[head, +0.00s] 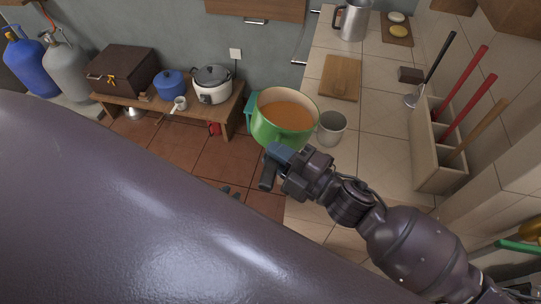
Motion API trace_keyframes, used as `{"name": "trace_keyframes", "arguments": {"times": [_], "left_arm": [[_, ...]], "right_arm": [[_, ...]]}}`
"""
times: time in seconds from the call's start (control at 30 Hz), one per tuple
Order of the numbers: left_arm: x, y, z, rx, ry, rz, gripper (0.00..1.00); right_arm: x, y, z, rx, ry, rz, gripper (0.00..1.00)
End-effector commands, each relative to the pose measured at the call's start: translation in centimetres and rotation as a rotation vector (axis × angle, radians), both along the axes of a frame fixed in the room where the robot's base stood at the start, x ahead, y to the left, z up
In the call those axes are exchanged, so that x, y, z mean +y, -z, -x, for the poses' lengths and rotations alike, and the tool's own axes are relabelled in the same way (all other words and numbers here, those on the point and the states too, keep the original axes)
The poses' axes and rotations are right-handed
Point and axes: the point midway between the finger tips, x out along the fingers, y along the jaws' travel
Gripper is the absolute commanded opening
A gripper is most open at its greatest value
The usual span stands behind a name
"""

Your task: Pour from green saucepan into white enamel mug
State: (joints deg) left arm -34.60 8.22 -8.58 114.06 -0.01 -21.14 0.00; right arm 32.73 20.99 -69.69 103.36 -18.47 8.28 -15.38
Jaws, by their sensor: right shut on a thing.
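The green saucepan (265,130) is in the upper middle of the head view, at the counter's left edge. Orange-brown liquid shows inside it, and it looks roughly level. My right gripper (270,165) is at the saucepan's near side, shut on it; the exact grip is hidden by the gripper.
A wooden board (341,78) and a metal jug (352,20) stand farther back on the tiled counter (385,150). A holder (435,150) with long-handled tools lines the right side. A low bench (220,110) at left bears a rice cooker (212,88), blue pot (171,84) and box.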

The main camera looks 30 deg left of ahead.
Motion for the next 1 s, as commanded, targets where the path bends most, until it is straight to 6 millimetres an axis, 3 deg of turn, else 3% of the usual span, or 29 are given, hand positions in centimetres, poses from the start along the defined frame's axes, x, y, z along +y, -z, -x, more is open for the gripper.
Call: {"name": "trace_keyframes", "arguments": {"times": [0.83,1.0], "left_arm": [[-0.1,-1.6,-0.4,-0.012,0.001,0.001,0.23],[-0.1,-0.1,-0.3,-0.007,0.001,0.002,0.23]], "right_arm": [[-2.2,-4.9,-2.2,0.060,-0.002,-0.068,0.00],[-2.4,-4.6,-2.5,0.109,-0.001,-0.112,0.00]]}}
